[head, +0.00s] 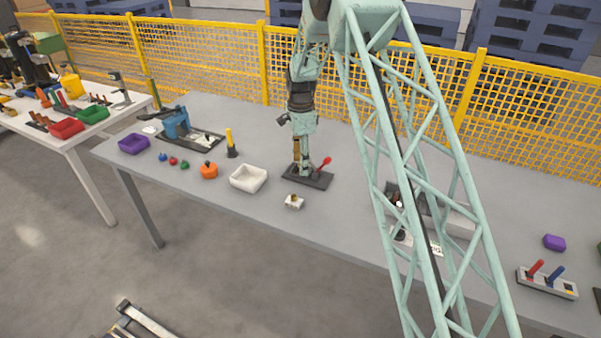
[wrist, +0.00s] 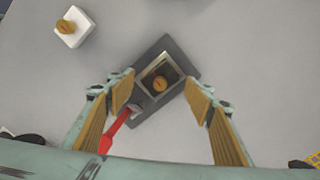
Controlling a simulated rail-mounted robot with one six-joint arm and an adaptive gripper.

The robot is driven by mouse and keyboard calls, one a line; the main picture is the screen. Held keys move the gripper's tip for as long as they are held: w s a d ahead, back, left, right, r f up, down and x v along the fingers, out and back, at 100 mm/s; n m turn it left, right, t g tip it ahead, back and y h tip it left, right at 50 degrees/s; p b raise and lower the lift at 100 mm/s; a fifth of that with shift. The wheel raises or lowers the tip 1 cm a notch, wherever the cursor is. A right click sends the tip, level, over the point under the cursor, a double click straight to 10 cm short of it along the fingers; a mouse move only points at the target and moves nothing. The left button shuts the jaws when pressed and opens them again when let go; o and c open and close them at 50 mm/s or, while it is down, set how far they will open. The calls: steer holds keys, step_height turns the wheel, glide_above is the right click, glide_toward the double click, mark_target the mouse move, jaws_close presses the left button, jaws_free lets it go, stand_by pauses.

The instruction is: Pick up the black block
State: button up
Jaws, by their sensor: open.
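A dark square block (wrist: 150,64) with a pale rim and a round brass-coloured piece in its middle sits on a dark grey plate (wrist: 166,44) in the wrist view. I cannot tell for sure whether it is the black block. A red-handled lever (wrist: 117,132) is attached at the plate's lower left; it also shows in the head view (head: 323,164). My gripper (wrist: 161,95) is open, its tan fingers on either side of the block with gaps between. In the head view my gripper (head: 301,168) is low over the plate (head: 318,181) and hides the block.
A white block with a brass knob (head: 294,202) lies just in front of the plate. A white bin (head: 248,179) and an orange object (head: 209,170) stand to the left. A yellow mesh fence (head: 200,55) runs behind the grey table (head: 240,120).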

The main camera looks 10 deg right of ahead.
steer(key=shift+f, duration=0.75)
steer(key=c, duration=0.7)
